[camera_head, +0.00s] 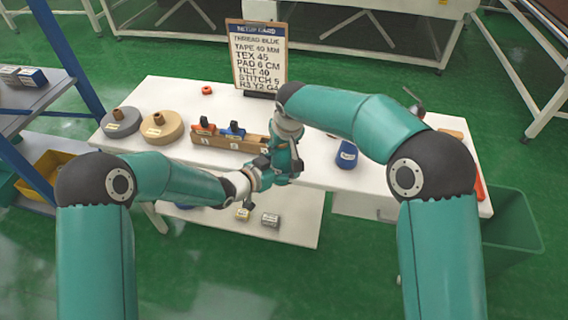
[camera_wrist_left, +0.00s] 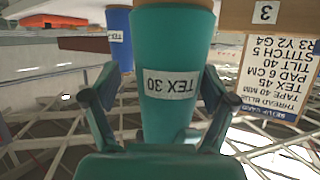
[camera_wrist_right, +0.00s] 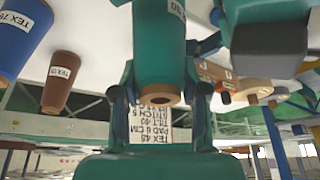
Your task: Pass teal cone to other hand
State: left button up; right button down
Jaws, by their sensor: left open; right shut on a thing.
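The teal cone (camera_wrist_left: 172,50), labelled TEX 30, stands between the fingers of my left gripper (camera_wrist_left: 160,88) in the left wrist view. The left fingers are open on either side of it, with a gap visible. In the right wrist view the cone (camera_wrist_right: 159,50) sits between the fingers of my right gripper (camera_wrist_right: 160,95), which is shut on it; its brown end ring shows. In the head view both grippers meet over the front table edge, and the cone is largely hidden among the teal fingers there.
A blue cone (camera_head: 347,155) is on the white table (camera_head: 160,92); a brown cone (camera_wrist_right: 60,82) shows in the right wrist view. A wooden rack (camera_head: 215,141), a grey roll (camera_head: 120,122), a tan roll (camera_head: 163,128) and a sign board (camera_head: 257,55) stand left and behind the grippers.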

pick_arm(q)
jog(key=shift+w+d+f, duration=0.15)
jog(key=shift+w+d, duration=0.1)
jog(key=shift+d, duration=0.05)
jog(key=shift+d, duration=0.1)
jog(key=c, duration=1.4)
pick_arm(e)
jog(key=shift+a, duration=0.1)
pick_arm(q)
jog(key=shift+s, duration=0.1)
pick_arm(e)
jog(key=c, duration=0.6)
grip_release()
jog(key=shift+r, duration=0.1)
jog(key=shift+c, duration=0.2)
jog(key=shift+o, duration=0.6)
